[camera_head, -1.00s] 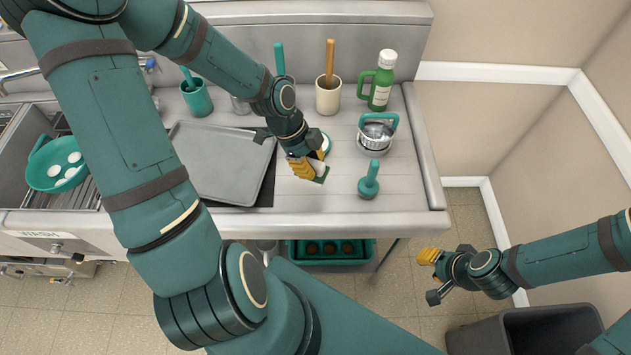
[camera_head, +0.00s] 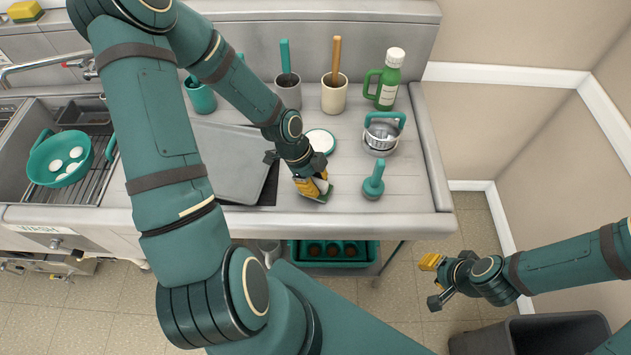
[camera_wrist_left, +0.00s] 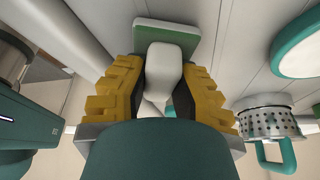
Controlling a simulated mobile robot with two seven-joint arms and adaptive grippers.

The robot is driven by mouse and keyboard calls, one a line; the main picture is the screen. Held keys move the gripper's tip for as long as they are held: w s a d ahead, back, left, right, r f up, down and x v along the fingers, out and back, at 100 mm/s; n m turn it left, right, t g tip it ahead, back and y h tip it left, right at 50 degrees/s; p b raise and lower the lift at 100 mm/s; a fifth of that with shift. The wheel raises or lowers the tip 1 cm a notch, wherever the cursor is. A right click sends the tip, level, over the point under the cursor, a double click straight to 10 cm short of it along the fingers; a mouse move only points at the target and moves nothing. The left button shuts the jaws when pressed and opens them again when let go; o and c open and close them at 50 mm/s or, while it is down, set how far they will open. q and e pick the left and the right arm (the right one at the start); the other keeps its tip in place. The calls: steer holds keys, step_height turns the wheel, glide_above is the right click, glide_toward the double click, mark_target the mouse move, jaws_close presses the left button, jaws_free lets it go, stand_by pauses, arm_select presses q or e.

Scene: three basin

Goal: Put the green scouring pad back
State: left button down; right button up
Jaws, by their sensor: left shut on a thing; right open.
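The green scouring pad (camera_head: 322,194) shows at the tips of my left gripper (camera_head: 312,186), above the right part of the steel counter near its front edge. In the left wrist view the pad (camera_wrist_left: 168,36) is a flat green-edged block with a pale grip. The yellow fingers of my left gripper (camera_wrist_left: 160,85) are shut on that grip from both sides. I cannot tell whether the pad touches the counter. My right gripper (camera_head: 432,280) is open and empty, out over the floor to the right of the counter.
A round white dish with a green rim (camera_head: 320,141) lies just behind the left gripper. A green-handled stamper (camera_head: 373,181) and a steel strainer (camera_head: 381,135) stand to the right. A grey tray (camera_head: 225,160) lies to the left. Crocks (camera_head: 334,95) and a green bottle (camera_head: 389,82) stand behind.

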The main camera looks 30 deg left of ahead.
arm_select(q)
steer(key=c, duration=0.9)
jaws_free()
steer(key=shift+f, duration=0.15)
steer(key=shift+a+r, duration=0.15)
steer(key=shift+r, duration=0.3)
steer(key=p+v, duration=0.3)
steer(key=v, duration=0.8)
steer(key=shift+r, duration=0.2)
